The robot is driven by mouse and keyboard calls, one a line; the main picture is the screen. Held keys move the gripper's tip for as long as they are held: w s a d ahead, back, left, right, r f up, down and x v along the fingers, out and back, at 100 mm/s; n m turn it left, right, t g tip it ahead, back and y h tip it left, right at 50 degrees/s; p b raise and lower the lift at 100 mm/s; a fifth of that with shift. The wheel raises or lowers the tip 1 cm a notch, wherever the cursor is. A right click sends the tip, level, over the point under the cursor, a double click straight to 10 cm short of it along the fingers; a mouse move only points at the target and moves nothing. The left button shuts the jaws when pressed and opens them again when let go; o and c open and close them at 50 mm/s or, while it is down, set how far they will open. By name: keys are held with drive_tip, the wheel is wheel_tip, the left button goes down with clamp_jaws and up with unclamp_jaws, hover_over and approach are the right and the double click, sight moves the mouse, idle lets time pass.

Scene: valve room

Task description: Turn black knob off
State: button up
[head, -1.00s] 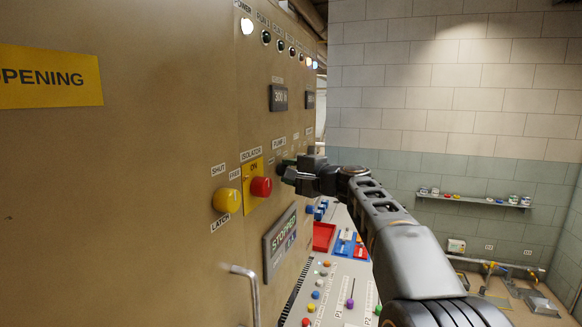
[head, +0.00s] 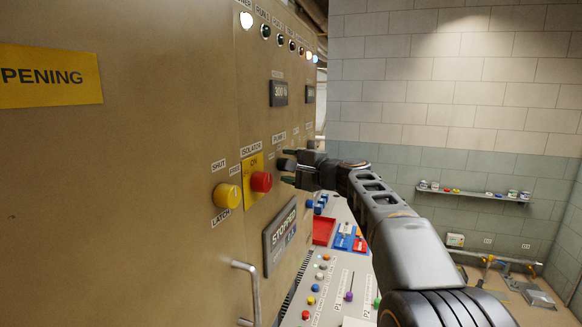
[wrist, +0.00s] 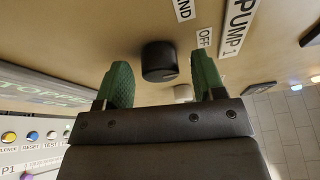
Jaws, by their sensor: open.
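The black knob (wrist: 160,61) sticks out of the tan panel in the wrist view, near labels reading "OFF" and "PUMP 1". In the head view the black knob (head: 289,165) shows just right of the red knob, under the "PUMP 1" label. My gripper (head: 287,167) is open, with its green-padded fingers pointing at the panel. In the wrist view my gripper (wrist: 164,82) has one finger on each side of the knob, with gaps showing. I cannot tell how deep the knob sits between the fingertips.
A red knob (head: 261,182) on a yellow "ON" plate and a yellow knob (head: 227,196) are to the left. A "STOPPED" display (head: 281,237) is below. A handle (head: 250,290) juts from the panel. A console (head: 335,285) with buttons and levers lies below my arm.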

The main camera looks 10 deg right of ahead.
drive_tip(key=b+v, duration=0.5)
drive_tip(key=v, duration=0.9)
drive_tip(key=shift+a, duration=0.1)
